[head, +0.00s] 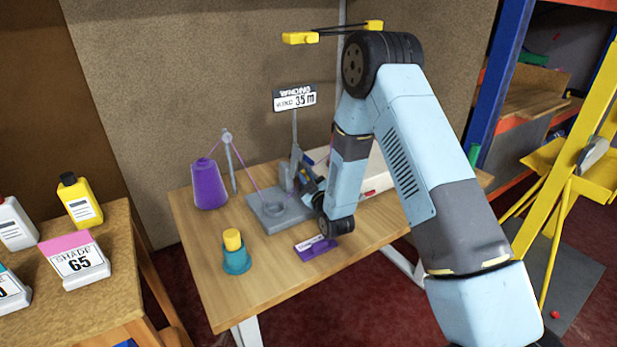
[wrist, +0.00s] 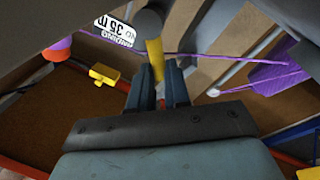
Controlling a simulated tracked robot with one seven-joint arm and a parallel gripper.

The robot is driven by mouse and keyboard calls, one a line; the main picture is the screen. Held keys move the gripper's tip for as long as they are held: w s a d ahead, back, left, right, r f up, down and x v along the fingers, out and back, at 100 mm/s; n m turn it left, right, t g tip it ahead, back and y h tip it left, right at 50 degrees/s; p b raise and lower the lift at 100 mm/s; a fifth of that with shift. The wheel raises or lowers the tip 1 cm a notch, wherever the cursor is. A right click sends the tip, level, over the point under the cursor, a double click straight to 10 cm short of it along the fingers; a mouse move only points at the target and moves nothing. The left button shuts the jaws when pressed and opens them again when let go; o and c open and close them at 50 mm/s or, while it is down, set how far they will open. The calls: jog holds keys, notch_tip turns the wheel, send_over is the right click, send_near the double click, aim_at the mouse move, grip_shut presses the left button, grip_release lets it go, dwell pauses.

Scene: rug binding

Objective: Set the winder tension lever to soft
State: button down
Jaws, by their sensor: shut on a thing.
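The winder (head: 268,212) stands on the wooden table as a grey base with a thin upright post and a sign reading "WINDING" and "35 m". My gripper (head: 311,186) is at the winder's right side, partly hidden by my arm in the head view. In the wrist view my gripper (wrist: 159,92) has its two dark fingers closed around a yellow lever (wrist: 155,58), which runs up to a grey round part. The lever is hidden in the head view. No soft mark or scale shows, so its setting cannot be told.
A purple yarn cone (head: 209,184) stands left of the winder, its yarn running over a thin guide post (head: 231,160). A teal and yellow pot (head: 235,252) and a purple labelled card (head: 316,247) are at the table's front. A white box (head: 376,174) lies behind my arm.

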jog(key=shift+f, duration=0.15)
jog(key=c, duration=1.1)
grip_release()
jog(key=shift+s, duration=0.1)
